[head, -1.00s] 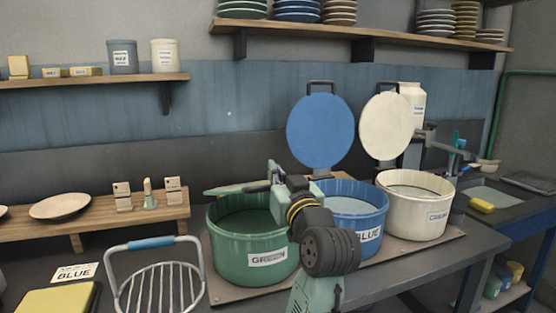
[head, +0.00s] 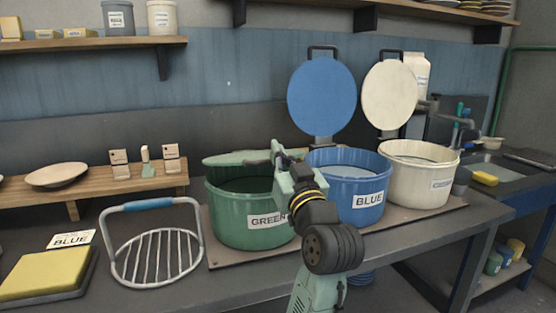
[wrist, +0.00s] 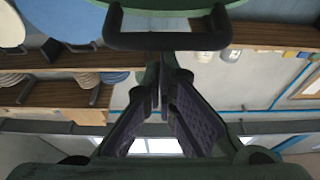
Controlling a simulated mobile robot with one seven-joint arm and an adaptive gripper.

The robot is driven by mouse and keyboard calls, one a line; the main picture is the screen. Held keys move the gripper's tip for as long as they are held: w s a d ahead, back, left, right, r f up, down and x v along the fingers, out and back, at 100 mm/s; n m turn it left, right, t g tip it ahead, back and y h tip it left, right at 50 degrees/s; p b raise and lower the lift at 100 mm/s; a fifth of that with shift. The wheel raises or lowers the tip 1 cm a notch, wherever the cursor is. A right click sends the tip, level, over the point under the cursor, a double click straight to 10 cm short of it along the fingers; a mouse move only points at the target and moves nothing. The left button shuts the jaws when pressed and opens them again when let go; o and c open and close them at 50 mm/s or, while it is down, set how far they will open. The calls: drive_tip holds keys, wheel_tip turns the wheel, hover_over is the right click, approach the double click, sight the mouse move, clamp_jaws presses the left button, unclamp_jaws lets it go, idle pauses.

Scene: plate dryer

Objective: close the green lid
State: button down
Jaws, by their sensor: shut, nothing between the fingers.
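The green pot (head: 250,228), labelled GREEN, stands on the counter with its dark inside partly visible. The green lid (head: 232,158) is seen nearly edge-on over the back of the pot, with a gap below its front edge. In the wrist view the lid's green surface (wrist: 200,4) is at the top, with its black handle (wrist: 165,41) in front of my fingers. My gripper (head: 278,152) is beside the lid's right side at the pot's upper right. Its fingers (wrist: 165,65) are shut and empty. Whether they touch the handle I cannot tell.
The blue pot (head: 345,200) and cream pot (head: 418,185) stand to the right, with the blue lid (head: 321,95) and cream lid (head: 389,95) upright. A wire rack (head: 155,258) stands left of the green pot. A yellow sponge block (head: 45,275) lies farther left.

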wheel_tip(320, 180, down, 9)
drive_tip(key=s+t+b, duration=0.1)
drive_tip(key=b, duration=0.8)
drive_tip(key=shift+s+d+f, duration=0.2)
drive_tip(key=shift+s+d, duration=0.05)
drive_tip(key=shift+s, duration=0.05)
